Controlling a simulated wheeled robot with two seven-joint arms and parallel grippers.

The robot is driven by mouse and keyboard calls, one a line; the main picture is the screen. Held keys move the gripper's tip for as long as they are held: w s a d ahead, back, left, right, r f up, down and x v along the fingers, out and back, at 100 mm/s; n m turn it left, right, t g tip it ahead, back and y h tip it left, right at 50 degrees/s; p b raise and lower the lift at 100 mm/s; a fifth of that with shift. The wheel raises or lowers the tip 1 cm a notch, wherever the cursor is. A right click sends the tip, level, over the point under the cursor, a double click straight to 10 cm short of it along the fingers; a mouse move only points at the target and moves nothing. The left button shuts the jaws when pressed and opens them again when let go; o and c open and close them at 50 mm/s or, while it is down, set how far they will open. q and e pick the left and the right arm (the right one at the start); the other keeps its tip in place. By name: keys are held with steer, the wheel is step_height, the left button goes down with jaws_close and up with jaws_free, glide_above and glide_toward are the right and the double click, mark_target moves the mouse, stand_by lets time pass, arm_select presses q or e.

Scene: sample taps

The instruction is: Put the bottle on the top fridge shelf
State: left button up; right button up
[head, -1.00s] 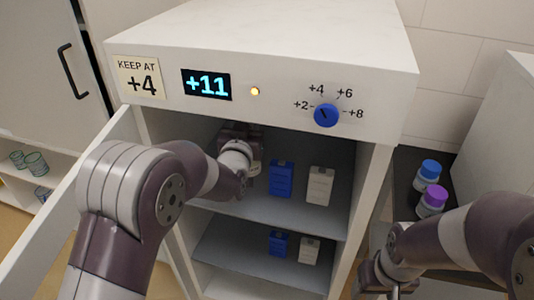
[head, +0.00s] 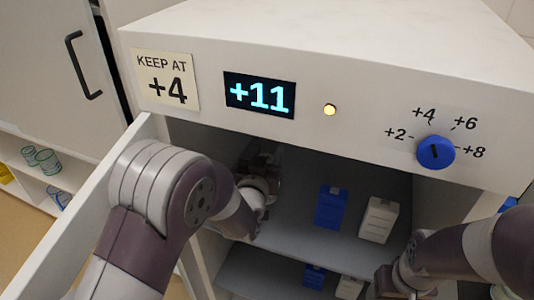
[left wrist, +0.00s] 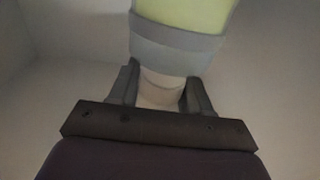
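The fridge (head: 330,60) stands open in front of me. Its top shelf (head: 300,235) holds a blue box (head: 331,208) and a white box (head: 379,220). My left arm reaches into the upper compartment, left of the blue box; my left gripper (head: 262,180) is partly hidden behind my arm. In the left wrist view, the fingers of my left gripper (left wrist: 160,92) close on the pale neck of the bottle (left wrist: 178,48), which has a grey band and a yellow-green part. Whether the bottle touches the shelf is hidden. My right gripper (head: 386,282) is mostly hidden at the lower right.
The fridge door (head: 70,215) stands open at the left. A lower shelf holds a blue box (head: 314,276) and a white box (head: 348,288). The front panel has a +11 display (head: 259,95), a KEEP AT +4 note (head: 166,80), a lit lamp (head: 330,109) and a blue dial (head: 436,152).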

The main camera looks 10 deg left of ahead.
arm_select(q)
steer(key=shift+o, duration=0.8)
steer(key=shift+s+r, duration=0.15)
steer(key=shift+s, duration=0.15)
steer(key=shift+w, duration=0.25)
steer(key=s, duration=0.7)
steer(key=shift+s+a, duration=0.25)
steer(key=shift+s, duration=0.05)
